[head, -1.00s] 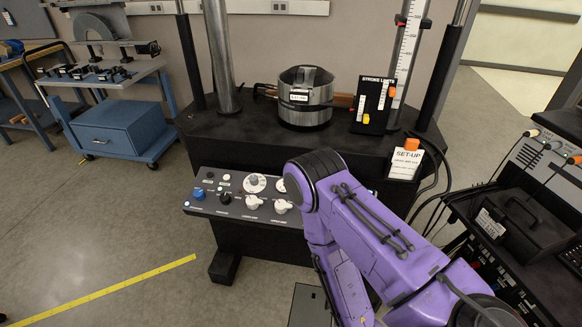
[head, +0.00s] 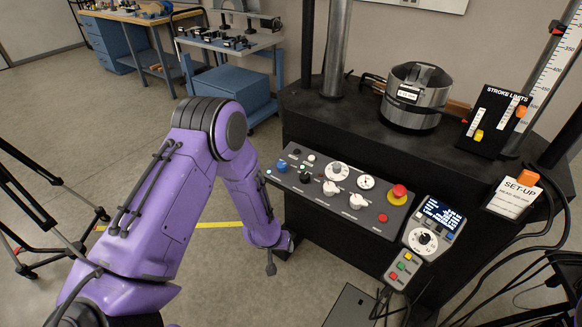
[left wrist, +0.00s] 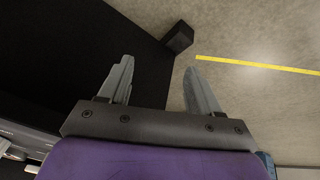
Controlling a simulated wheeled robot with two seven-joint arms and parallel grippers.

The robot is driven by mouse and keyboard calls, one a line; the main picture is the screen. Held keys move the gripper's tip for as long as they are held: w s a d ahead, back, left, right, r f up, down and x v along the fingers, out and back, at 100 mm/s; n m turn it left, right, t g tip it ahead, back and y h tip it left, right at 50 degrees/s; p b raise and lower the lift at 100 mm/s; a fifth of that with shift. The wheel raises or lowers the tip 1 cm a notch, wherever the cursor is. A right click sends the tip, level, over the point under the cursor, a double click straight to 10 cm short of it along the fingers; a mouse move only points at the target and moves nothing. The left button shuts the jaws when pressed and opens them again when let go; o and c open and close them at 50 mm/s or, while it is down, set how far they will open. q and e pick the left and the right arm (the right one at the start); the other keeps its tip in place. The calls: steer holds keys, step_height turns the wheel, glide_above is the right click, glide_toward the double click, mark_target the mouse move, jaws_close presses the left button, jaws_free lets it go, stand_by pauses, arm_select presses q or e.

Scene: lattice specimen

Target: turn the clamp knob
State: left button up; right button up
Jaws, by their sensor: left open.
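The sloped control panel (head: 370,222) is on the front of the black machine in the head view. It carries a blue knob (head: 282,166), a black knob (head: 305,177), two white knobs (head: 330,188) (head: 356,201) and two white dials (head: 338,171) (head: 366,181). Their labels are too small to read, so I cannot tell which is the clamp knob. My left arm reaches down left of the panel. In the left wrist view my left gripper (left wrist: 155,65) is open and empty, pointing down beside the black machine base (left wrist: 75,50), apart from the knobs. My right gripper is not in view.
A red mushroom button (head: 399,191) stands at the panel's right end. A pendant (head: 421,239) with a screen is right of it. A steel cylinder (head: 414,97) sits on the machine bed. A tripod (head: 20,215) stands at left. Yellow tape (left wrist: 255,65) marks open floor.

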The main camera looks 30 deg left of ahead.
arm_select(q)
steer(key=w+a+r, duration=0.2)
steer(key=w+r, duration=0.2)
steer(key=w+a+r+m, duration=0.1)
steer(key=w+a+r, duration=0.1)
steer(key=w+r, duration=0.2)
steer(key=w+a+r+m, duration=0.1)
steer(key=w+a+r, duration=0.1)
steer(key=w, duration=0.4)
steer(key=shift+a+r+t+b, duration=0.15)
steer(key=shift+r+b, duration=0.05)
steer(key=shift+r, duration=0.25)
steer(key=shift+a+r+t+b, duration=0.1)
steer(key=shift+r+t+b, duration=0.1)
steer(key=shift+r, duration=0.25)
steer(key=m, duration=0.1)
glide_toward(281, 165)
steer(key=x, duration=0.9)
steer(key=shift+w+f+p, duration=0.2)
steer(key=shift+f+p, duration=0.05)
steer(key=shift+p, duration=0.1)
steer(key=c, duration=1)
